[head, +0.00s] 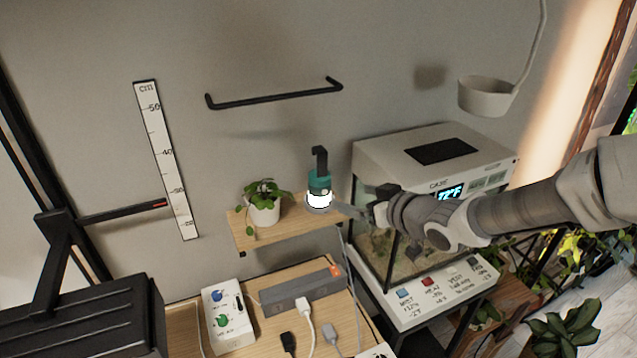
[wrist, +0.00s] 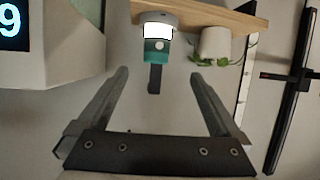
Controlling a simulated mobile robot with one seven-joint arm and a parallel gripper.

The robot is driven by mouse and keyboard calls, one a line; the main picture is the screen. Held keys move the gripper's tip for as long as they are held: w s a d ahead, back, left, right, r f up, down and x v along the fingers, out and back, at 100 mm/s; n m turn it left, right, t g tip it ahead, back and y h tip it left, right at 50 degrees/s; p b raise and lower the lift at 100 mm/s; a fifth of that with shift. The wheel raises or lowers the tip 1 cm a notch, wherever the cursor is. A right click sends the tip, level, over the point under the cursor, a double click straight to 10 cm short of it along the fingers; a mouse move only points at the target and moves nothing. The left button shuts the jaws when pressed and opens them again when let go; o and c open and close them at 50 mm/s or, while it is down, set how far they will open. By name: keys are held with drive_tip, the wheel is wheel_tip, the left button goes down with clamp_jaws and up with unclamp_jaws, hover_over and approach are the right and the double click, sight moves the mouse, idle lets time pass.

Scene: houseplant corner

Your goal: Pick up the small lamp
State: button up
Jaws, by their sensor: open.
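The small lamp (head: 319,186) stands upright on the right end of a small wooden shelf (head: 243,240). It has a teal body, a bright white band, a grey base and a dark upright hook on top. In the wrist view the lamp (wrist: 157,50) appears upside down, hanging into the picture from the shelf (wrist: 215,12). My gripper (head: 352,212) is just right of the lamp in the head view. In the wrist view its two fingers (wrist: 158,72) are spread wide, with the lamp framed between their tips. I see no contact; the gap in depth is hard to judge.
A white potted plant (head: 264,210) stands on the shelf left of the lamp. A terrarium (head: 430,165) with a lit display is close on the right, under my arm. A black rail (head: 275,97) is on the wall above. A power strip (head: 300,288) lies below.

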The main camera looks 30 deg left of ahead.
sight(323, 189)
drive_tip(key=x, duration=1.1)
drive_tip(key=shift+a+f, duration=0.1)
drive_tip(key=shift+f, duration=0.1)
drive_tip(key=shift+w+d+f+p+x, duration=0.1)
drive_tip(key=shift+p+x, duration=0.05)
drive_tip(key=shift+x, duration=0.8)
drive_tip(key=shift+w+d+f+p+x, duration=0.1)
drive_tip(key=shift+p+x, duration=0.05)
drive_tip(key=shift+x, duration=0.8)
drive_tip(key=shift+w+d+f+p+x, duration=0.1)
drive_tip(key=shift+p+x, duration=0.05)
drive_tip(key=shift+x, duration=0.85)
drive_tip(key=shift+s, duration=0.1)
drive_tip(key=shift+c, duration=0.2)
drive_tip(key=shift+r, duration=0.1)
drive_tip(key=c, duration=1.5)
